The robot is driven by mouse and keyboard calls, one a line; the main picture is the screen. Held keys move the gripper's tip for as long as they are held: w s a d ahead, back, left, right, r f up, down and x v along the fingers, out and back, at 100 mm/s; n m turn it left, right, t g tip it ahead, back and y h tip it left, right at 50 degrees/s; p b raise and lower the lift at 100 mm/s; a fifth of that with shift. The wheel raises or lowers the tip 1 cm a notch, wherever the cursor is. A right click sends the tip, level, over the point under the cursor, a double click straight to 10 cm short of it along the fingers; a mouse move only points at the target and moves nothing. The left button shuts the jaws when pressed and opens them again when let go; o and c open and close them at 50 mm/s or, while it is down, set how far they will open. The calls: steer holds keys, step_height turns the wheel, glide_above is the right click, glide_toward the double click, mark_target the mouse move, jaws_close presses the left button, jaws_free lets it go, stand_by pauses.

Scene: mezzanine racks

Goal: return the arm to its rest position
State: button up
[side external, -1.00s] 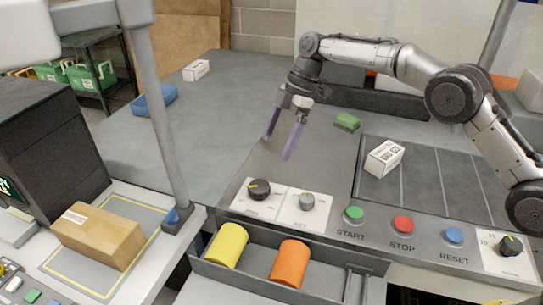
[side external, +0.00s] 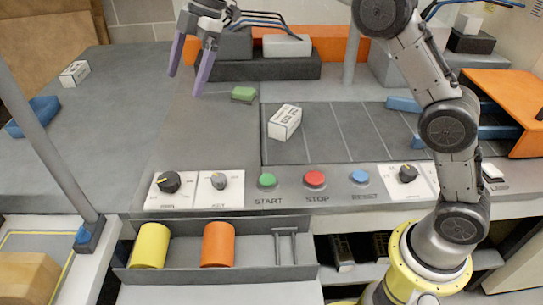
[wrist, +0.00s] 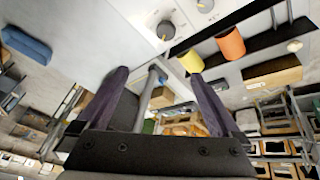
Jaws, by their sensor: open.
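My gripper (side external: 186,84) is open and empty, its two purple fingers pointing down and apart. In the side external view it hangs in the air at the upper left of the control panel, left of a small green block (side external: 243,94). My arm rises from its yellow-ringed base at lower right and bends over at the top, partly cut off by the frame. In the wrist view my gripper (wrist: 158,74) shows nothing between its fingers.
A white printed box (side external: 285,122) lies on the ribbed panel area. The control panel carries a green button (side external: 267,180), a red button (side external: 315,179) and knobs. A tray (side external: 300,272) holds yellow (side external: 150,245) and orange (side external: 218,244) cylinders. A grey post (side external: 45,145) stands at left.

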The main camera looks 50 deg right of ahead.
steer(key=s+d+r+m+t+h, duration=0.1)
steer(key=s+d+r+m+t, duration=0.25)
steer(key=s, duration=0.75)
steer(key=s+d+r+m+h, duration=0.1)
steer(key=s+d+r+m, duration=0.2)
steer(key=s+d+r, duration=0.55)
steer(key=s+d+f+m+h, duration=0.2)
steer(key=s+d+f+m, duration=0.2)
steer(key=s+f+m, duration=0.7)
steer(key=shift+s+f+h, duration=0.3)
steer(key=shift+s+f, duration=3.05)
steer(key=shift+f, duration=0.45)
steer(key=shift+m, duration=0.25)
